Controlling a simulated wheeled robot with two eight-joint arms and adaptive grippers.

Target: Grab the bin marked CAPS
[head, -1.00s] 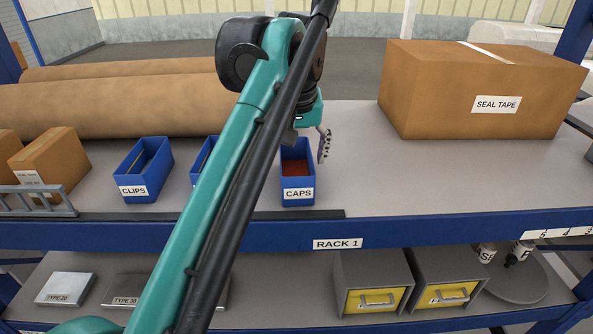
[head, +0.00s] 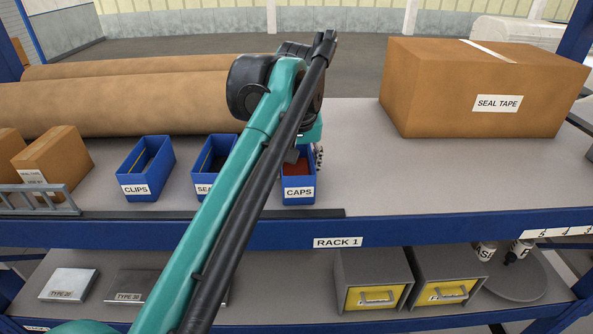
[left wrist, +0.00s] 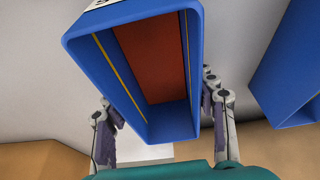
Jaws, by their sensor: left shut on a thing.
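The blue CAPS bin (head: 298,192) stands on the upper shelf, with a white label on its front and a red-brown inside. In the left wrist view the bin (left wrist: 150,60) fills the middle, with a finger on each outer side. My left gripper (head: 302,158) is at the back of the bin and shut on its sides; in the head view my arm hides most of it. The fingers show better in the left wrist view (left wrist: 160,105). My right gripper is not in view.
The CLIPS bin (head: 145,170) and a bin with a partly hidden label (head: 205,190) stand to the left. A SEAL TAPE box (head: 480,90) is at the right. Brown rolls (head: 120,105) lie behind. The shelf between the CAPS bin and the box is clear.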

